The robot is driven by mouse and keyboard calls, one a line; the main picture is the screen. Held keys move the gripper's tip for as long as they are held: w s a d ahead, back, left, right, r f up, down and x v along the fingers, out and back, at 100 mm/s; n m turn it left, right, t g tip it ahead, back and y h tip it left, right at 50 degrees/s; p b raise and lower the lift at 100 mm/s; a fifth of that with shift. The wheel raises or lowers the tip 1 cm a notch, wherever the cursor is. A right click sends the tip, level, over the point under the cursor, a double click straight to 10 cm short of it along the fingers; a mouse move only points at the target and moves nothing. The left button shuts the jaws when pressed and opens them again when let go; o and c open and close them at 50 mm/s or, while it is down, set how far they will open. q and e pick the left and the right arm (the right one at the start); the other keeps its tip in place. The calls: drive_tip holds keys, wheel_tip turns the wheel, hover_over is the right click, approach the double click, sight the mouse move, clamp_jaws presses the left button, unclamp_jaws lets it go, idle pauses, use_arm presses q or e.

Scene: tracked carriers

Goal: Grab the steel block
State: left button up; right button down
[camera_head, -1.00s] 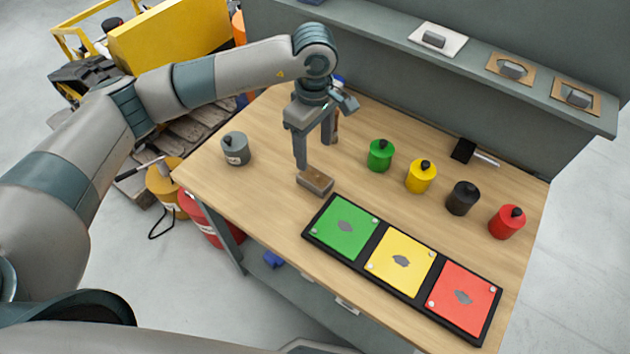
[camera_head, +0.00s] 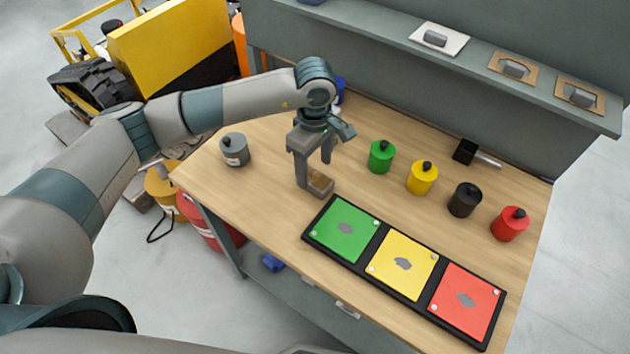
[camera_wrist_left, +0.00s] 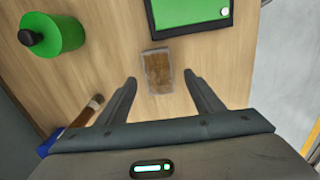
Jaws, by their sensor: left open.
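A small block (camera_head: 321,184) with a rusty brown top and grey edges lies on the wooden bench, just left of the green panel; it is the likely steel block. It also shows in the left wrist view (camera_wrist_left: 158,72). My left gripper (camera_head: 315,174) is open and points down at the block, low over the bench. In the left wrist view its fingers (camera_wrist_left: 160,80) stand apart on either side of the block's line, and the gap is empty of any grip. In the head view the near finger hides part of the block. My right gripper is not in view.
A black tray (camera_head: 361,268) with green, yellow and red panels lies right of the block. A grey canister (camera_head: 235,151) stands left; green (camera_head: 381,158), yellow, black and red canisters stand behind. The shelf (camera_head: 462,62) holds grey pieces on plates. A brush (camera_wrist_left: 82,115) lies near the gripper.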

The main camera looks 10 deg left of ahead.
sight(315, 178)
use_arm(q)
drive_tip(key=shift+w+f+b, duration=0.2)
drive_tip(key=shift+f+b, duration=0.15)
drive_tip(key=shift+f, duration=1.6)
drive_tip(key=shift+c, duration=0.2)
clamp_jaws()
drive_tip(key=shift+r, duration=0.15)
